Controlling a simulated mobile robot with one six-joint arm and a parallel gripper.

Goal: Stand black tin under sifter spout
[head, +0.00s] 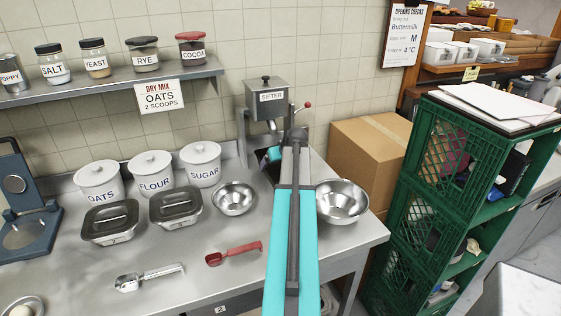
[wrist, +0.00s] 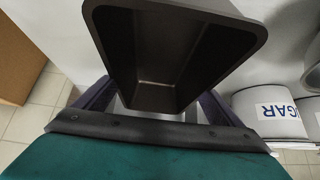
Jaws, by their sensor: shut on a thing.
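The black tin (wrist: 175,45) is a deep, empty, rectangular tin with its opening facing the wrist camera. My gripper (wrist: 158,108) is shut on it, with a dark finger on either side of its near end. In the head view my arm reaches toward the sifter (head: 268,98), a grey metal hopper on a stand at the wall. Its spout (head: 271,126) points down, just beyond the end of my arm. My arm hides the tin and most of the gripper there, so I cannot tell whether the tin is under the spout or touching the counter.
Steel bowls stand left (head: 233,198) and right (head: 342,201) of my arm. A red scoop (head: 233,254) lies in front. A cardboard box (head: 368,155) and green crates (head: 445,150) stand right.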

